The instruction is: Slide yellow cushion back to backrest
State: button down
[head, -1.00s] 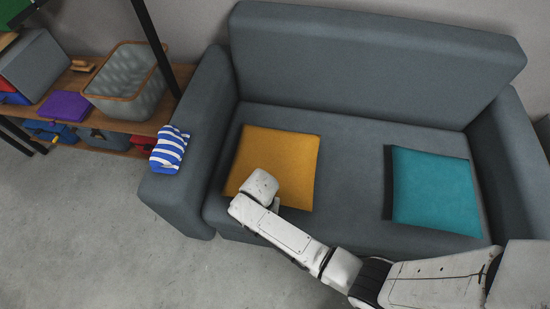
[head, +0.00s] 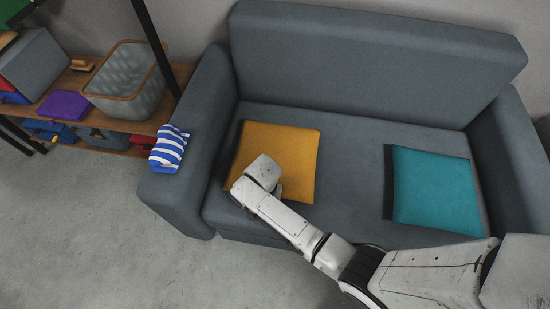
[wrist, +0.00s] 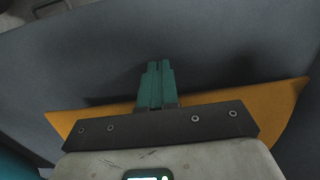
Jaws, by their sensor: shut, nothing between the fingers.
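The yellow cushion (head: 285,148) lies flat on the left part of the sofa seat. A strip of seat shows between its back edge and the backrest (head: 370,60). My gripper's fingers are hidden in the head view, under my wrist at the cushion's front part. In the wrist view my gripper (wrist: 155,68) has its green fingers together, with nothing between them. There the yellow cushion (wrist: 285,98) shows behind and to both sides of the gripper's base. I cannot tell exactly where the fingertips touch.
A teal cushion (head: 435,190) lies on the right part of the seat. A blue-and-white striped cloth item (head: 169,149) rests on the left armrest (head: 195,120). A wooden shelf with a grey basket (head: 125,85) stands at the left. The floor (head: 90,240) in front is clear.

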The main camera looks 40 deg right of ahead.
aim_at(275, 158)
jog(key=shift+w+d, duration=0.15)
jog(key=shift+w+d+b, duration=0.2)
jog(key=shift+w+d, duration=0.35)
jog(key=shift+d, duration=0.2)
jog(key=shift+w+d+b, duration=0.2)
jog(key=shift+w+d, duration=0.3)
jog(key=shift+d, duration=0.25)
jog(key=shift+w+d, duration=0.1)
jog(key=shift+w+d+b, duration=0.3)
jog(key=shift+w+d, duration=0.25)
jog(key=shift+d, duration=0.2)
jog(key=shift+w+d+b, duration=0.3)
jog(key=shift+w+d, duration=0.2)
jog(key=shift+d, duration=0.25)
jog(key=shift+d, duration=0.15)
jog(key=shift+w+d+b, duration=0.45)
jog(key=shift+w+d, duration=0.15)
jog(key=shift+d, duration=0.15)
jog(key=shift+w+d+b, duration=0.4)
jog(key=shift+w+d, duration=0.15)
jog(key=shift+d, duration=0.3)
